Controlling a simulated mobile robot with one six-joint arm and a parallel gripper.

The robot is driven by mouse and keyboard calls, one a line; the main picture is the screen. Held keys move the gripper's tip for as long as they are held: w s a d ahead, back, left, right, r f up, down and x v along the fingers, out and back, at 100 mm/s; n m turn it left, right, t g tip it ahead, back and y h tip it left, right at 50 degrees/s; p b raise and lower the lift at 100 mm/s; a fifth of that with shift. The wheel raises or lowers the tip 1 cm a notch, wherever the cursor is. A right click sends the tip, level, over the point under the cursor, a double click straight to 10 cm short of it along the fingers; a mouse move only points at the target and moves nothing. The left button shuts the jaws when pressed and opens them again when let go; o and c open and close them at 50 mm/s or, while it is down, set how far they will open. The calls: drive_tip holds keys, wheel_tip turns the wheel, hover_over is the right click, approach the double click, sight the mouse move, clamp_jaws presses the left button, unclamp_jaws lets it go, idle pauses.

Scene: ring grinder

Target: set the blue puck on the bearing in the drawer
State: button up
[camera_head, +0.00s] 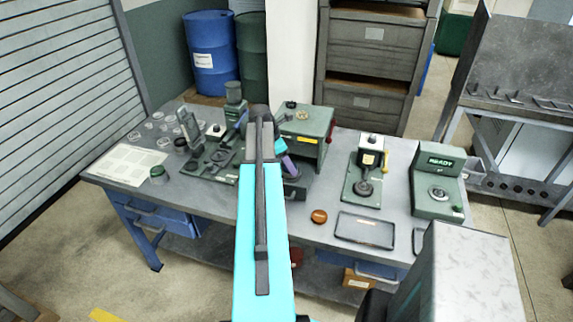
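My cyan arm reaches over the workbench, and its wrist bends down in front of the green box-shaped machine. My gripper (291,174) is at the low front of this machine, by the purple part of the wrist. Its fingers are too small and too covered to tell open from shut. A dark drawer (296,191) appears pulled out at the machine's front, just below the gripper. The bearing cannot be made out; the drawer's inside is mostly hidden by my arm. I cannot pick out the blue puck; whether the gripper holds it is unclear.
Blue and green barrels stand behind.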

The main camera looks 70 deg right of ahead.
drive_tip(key=shift+r, duration=0.2)
drive_tip(key=b+v, duration=0.3)
drive_tip(key=v, duration=0.8)
drive_tip(key=shift+w+r, duration=0.2)
drive_tip(key=shift+r, duration=0.15)
drive_tip(key=shift+a, duration=0.15)
idle(0.4)
